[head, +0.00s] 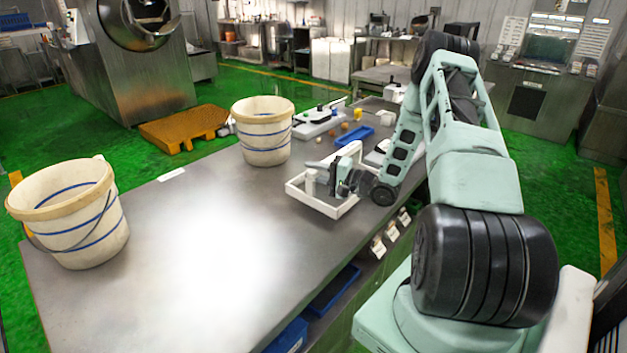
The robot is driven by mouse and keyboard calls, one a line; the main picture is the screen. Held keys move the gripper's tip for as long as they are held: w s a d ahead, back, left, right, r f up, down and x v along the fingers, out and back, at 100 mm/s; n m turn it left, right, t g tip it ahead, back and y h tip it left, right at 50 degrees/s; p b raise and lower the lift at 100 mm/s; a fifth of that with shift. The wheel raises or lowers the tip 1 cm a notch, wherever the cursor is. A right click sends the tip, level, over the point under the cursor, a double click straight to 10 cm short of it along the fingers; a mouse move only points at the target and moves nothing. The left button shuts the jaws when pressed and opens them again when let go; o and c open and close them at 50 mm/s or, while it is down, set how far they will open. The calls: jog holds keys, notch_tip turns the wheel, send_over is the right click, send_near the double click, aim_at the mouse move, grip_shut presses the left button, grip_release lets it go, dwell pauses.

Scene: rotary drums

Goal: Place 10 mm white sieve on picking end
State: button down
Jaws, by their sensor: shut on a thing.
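A white square frame (326,212), which looks like the white sieve, is at the right edge of the grey table. Its 10 mm marking cannot be read. I cannot tell if the frame touches the table. I cannot tell which part is the picking end.
Two white buckets with blue bands stand on the table, one at the near left (75,232) and one behind (264,150). Behind the frame are a scale (318,124), a blue tray (355,135) and small round items. The table's (175,270) middle and near part is clear.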

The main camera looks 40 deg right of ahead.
jog(key=shift+f, duration=1.6)
jog(key=shift+f, duration=0.2)
jog(key=c, duration=1.2)
grip_release()
jog(key=shift+r, duration=0.1)
